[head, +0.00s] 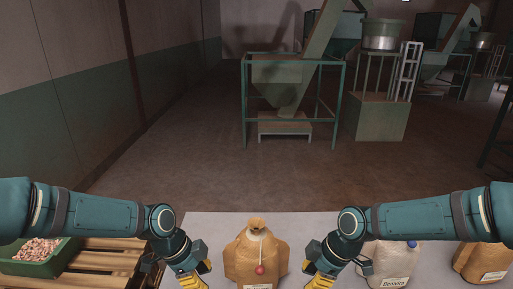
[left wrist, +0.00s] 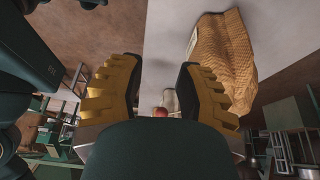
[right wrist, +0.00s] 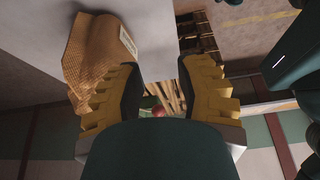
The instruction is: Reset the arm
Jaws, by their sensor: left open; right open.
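A brown paper bag (head: 250,255) with a gathered top stands on the pale table in the head view, with a light strip and a small red ball on its front. It also shows in the left wrist view (left wrist: 222,48) and the right wrist view (right wrist: 95,50). My left gripper (head: 193,282) is left of the bag, and my right gripper (head: 319,282) is right of it. Both are apart from the bag. In the wrist views, the left gripper (left wrist: 168,88) and right gripper (right wrist: 162,88) have their yellow fingers spread with nothing held. The head view's lower edge cuts off both fingertips.
A green crate (head: 35,268) of small pieces rests on wooden slats (head: 105,258) at left. Hopper machines (head: 290,85) stand beyond open floor.

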